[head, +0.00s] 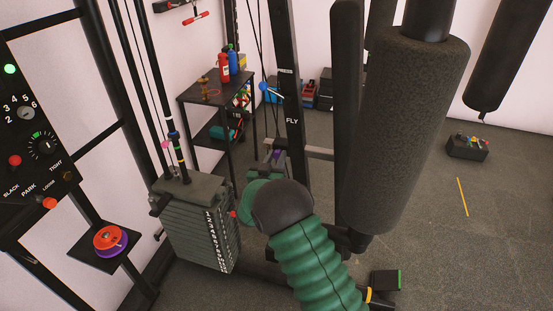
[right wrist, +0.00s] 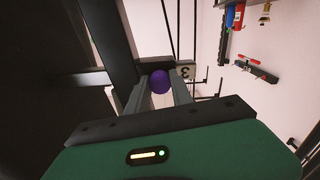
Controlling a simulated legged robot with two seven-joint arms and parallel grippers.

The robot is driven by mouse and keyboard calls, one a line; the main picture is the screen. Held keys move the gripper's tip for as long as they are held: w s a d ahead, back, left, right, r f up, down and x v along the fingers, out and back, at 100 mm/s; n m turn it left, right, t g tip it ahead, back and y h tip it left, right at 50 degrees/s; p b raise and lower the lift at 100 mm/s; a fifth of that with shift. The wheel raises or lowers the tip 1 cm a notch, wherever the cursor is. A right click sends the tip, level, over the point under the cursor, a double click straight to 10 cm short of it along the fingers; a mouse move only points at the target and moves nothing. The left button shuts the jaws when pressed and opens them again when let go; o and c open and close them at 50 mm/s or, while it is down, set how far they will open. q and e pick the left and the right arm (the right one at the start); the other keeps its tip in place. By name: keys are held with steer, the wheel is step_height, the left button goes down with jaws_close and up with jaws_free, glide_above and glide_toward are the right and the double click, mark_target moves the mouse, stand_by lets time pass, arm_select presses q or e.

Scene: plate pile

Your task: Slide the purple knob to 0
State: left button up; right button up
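The purple knob (right wrist: 160,81) is a round ball in the right wrist view. It sits between the two fingertips of my right gripper (right wrist: 159,88), with a finger against each side. A light plate marked 3 (right wrist: 187,72) is just beside it. In the head view, my right gripper (head: 275,158) is at the dark upright marked FLY (head: 292,122), beyond my green arm. The knob is mostly hidden there by the gripper and the arm. No 0 mark can be read in either view. My left gripper is not in view.
A weight stack (head: 205,235) stands left of my arm. A black padded roller (head: 410,130) hangs close on the right. A control panel (head: 30,130) is at the left, above a small shelf with a red and purple disc (head: 109,239). A black shelf (head: 220,95) stands behind.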

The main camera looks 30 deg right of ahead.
steer(key=o, duration=0.4)
steer(key=shift+w+f, duration=0.15)
steer(key=shift+w, duration=0.05)
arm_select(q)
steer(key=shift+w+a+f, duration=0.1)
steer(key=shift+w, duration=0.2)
arm_select(e)
steer(key=shift+o, duration=0.2)
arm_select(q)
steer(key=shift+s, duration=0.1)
arm_select(e)
steer(key=shift+s, duration=0.15)
steer(key=shift+s+a, duration=0.1)
steer(key=shift+s, duration=0.05)
arm_select(q)
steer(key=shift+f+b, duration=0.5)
steer(key=shift+b, duration=0.05)
arm_select(e)
steer(key=v, duration=1.6)
steer(key=shift+a, duration=0.3)
